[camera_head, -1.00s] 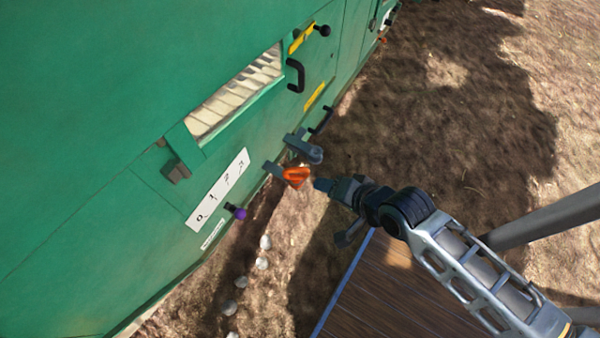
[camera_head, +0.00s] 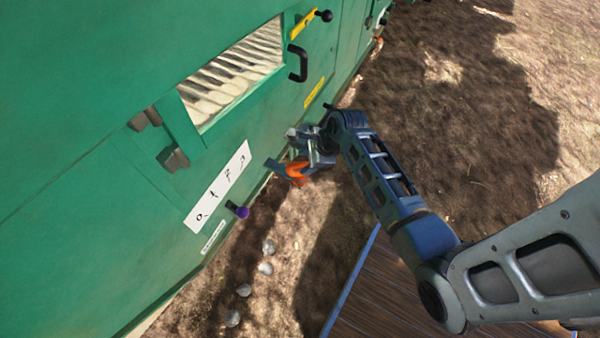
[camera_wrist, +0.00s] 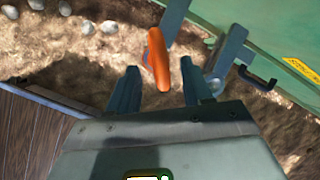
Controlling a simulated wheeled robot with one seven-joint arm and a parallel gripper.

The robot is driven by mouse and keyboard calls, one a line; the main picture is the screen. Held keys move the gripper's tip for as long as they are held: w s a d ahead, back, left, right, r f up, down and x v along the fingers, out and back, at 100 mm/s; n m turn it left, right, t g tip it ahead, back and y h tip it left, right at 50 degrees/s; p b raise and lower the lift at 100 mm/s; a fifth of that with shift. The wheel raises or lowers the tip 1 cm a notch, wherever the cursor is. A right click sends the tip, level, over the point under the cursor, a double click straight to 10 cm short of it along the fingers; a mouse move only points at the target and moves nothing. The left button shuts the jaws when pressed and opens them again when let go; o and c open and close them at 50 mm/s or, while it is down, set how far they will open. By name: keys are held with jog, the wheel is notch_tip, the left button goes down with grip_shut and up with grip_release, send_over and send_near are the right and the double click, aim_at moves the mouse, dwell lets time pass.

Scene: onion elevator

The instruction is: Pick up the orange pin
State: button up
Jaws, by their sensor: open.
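The orange pin (camera_head: 297,172) sits at a grey bracket (camera_head: 277,167) low on the green machine's side. In the wrist view the orange pin (camera_wrist: 158,60) stands out beyond my fingertips, roughly between their lines and nearer the left finger. My gripper (camera_wrist: 160,80) is open, with one finger on each side and nothing held. In the head view my gripper (camera_head: 308,158) is just above and beside the pin, and my wrist partly hides that area. I cannot tell whether a finger touches the pin.
The green machine (camera_head: 90,120) fills the left side. A purple-tipped lever (camera_head: 241,212) points at a number scale (camera_head: 217,187). A black handle (camera_head: 298,63) juts out above. A grey bracket (camera_wrist: 233,50) stands right of the pin. Onions (camera_head: 265,268) lie on the ground. A wooden deck (camera_head: 385,295) is below.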

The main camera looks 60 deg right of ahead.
aim_at(302, 163)
jog(key=b+x, duration=0.1)
jog(key=x, duration=0.3)
jog(key=shift+w+f+b, duration=0.15)
jog(key=shift+f+b, duration=0.05)
jog(key=shift+b, duration=0.1)
grip_shut()
